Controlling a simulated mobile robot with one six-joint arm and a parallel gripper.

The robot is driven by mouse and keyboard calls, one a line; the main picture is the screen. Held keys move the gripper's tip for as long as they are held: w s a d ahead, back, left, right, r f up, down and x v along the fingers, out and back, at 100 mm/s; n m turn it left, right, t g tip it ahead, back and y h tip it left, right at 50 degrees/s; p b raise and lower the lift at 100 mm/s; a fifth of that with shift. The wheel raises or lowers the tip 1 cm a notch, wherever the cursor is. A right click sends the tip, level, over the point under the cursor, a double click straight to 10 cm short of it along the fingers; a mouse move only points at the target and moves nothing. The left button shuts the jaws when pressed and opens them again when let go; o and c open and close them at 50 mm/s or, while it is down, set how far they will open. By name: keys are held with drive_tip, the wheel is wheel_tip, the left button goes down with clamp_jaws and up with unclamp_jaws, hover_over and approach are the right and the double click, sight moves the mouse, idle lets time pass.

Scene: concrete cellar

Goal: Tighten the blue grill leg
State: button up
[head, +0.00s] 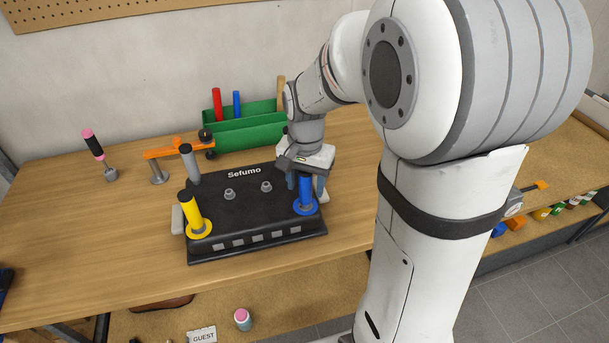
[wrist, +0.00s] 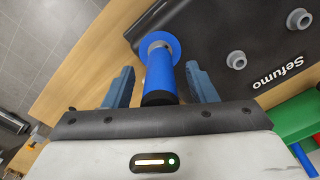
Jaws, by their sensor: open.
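The blue grill leg (head: 305,190) stands upright at the right front corner of the black Sefumo grill body (head: 250,215), with its blue flange against the surface. It also shows in the wrist view (wrist: 160,72), running from the flange to a dark end cap. My gripper (head: 306,186) is open, with its fingers pointing down around the leg. In the wrist view my gripper (wrist: 160,85) has one finger on each side of the leg, with a gap on both sides. A yellow leg (head: 190,209) stands at the left front corner, and a grey leg (head: 188,162) at the left back.
A green toolbox (head: 245,131) with tool handles stands behind the grill. An orange clamp-like tool (head: 172,150) and a pink-and-black screwdriver (head: 94,145) are at the back left. The wooden table (head: 90,240) is clear at left and front.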

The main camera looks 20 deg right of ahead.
clamp_jaws()
drive_tip(key=m, duration=0.4)
drive_tip(key=shift+m, duration=0.9)
drive_tip(key=shift+w, duration=0.1)
